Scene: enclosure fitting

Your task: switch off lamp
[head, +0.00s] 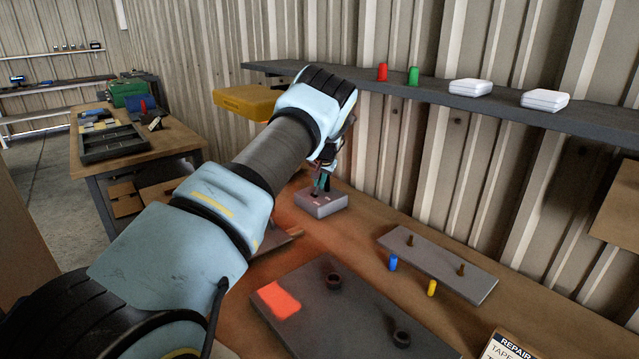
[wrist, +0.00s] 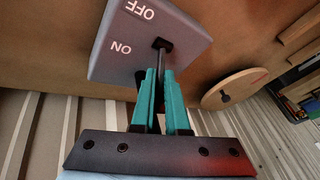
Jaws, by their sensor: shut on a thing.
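A grey switch box (head: 320,204) stands on the bench below my gripper (head: 321,184). In the wrist view the box (wrist: 115,55) has white OFF and ON labels and a black lever (wrist: 161,48). The visible part of the lever is nearer the ON label than the OFF label. My teal gripper fingers (wrist: 163,78) are closed around the lever, hiding part of it. I cannot clearly make out the lamp itself; a reddish glow falls on the bench beside the box and on my gripper's body.
A grey plate (head: 345,310) with a red patch and two dark rings lies in front. A panel with pegs (head: 437,262) lies to the right, with blue (head: 393,263) and yellow (head: 432,288) cylinders beside it. A shelf (head: 430,92) runs above. A round wooden disc (wrist: 232,88) is near the box.

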